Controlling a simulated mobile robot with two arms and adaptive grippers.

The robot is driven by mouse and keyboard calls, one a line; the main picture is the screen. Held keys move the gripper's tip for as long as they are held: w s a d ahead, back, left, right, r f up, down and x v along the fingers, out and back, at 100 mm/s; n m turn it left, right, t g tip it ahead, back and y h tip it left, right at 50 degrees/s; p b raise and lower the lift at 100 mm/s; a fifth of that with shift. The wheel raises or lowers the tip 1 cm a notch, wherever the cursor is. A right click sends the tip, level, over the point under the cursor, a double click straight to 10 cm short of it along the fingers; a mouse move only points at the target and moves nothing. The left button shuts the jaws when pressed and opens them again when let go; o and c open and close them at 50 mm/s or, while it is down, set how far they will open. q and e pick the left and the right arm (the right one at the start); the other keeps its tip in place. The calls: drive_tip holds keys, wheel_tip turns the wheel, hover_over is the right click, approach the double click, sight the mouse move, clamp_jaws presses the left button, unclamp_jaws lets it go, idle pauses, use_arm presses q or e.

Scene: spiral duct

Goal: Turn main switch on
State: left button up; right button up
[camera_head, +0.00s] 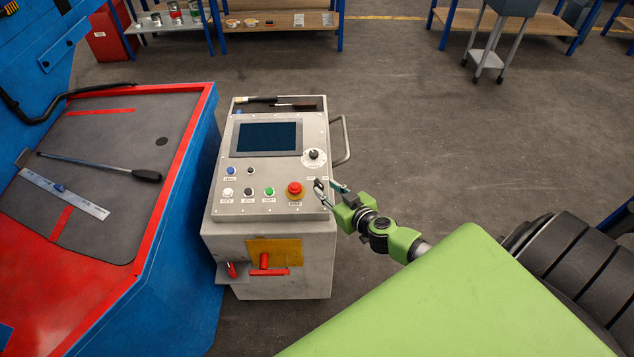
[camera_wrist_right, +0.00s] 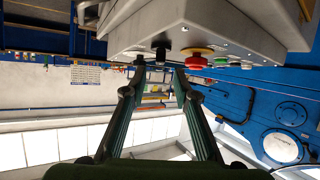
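The grey control cabinet (camera_head: 270,225) has a sloped panel on top. In the head view, my right gripper (camera_head: 329,187) is at the panel's lower right corner, beside the red emergency stop (camera_head: 295,188). Its fingers cover part of that corner, where a switch is largely hidden. In the right wrist view, a dark knob (camera_wrist_right: 160,51) sticks out of the panel beside the red button (camera_wrist_right: 197,51). My right gripper (camera_wrist_right: 159,72) is open there, its fingertips apart and seemingly empty, with the knob near the gap. I cannot tell whether they touch it. My left gripper is not in view.
A black rotary knob (camera_head: 314,154) sits right of the screen (camera_head: 267,138). Red handles (camera_head: 265,264) are on the cabinet's front by a yellow plate. A metal handle (camera_head: 342,140) juts from the right side. A blue and red machine (camera_head: 150,225) stands close left.

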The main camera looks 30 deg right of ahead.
sight(318, 182)
drive_tip(key=b+x, duration=0.1)
drive_tip(key=x, duration=0.6)
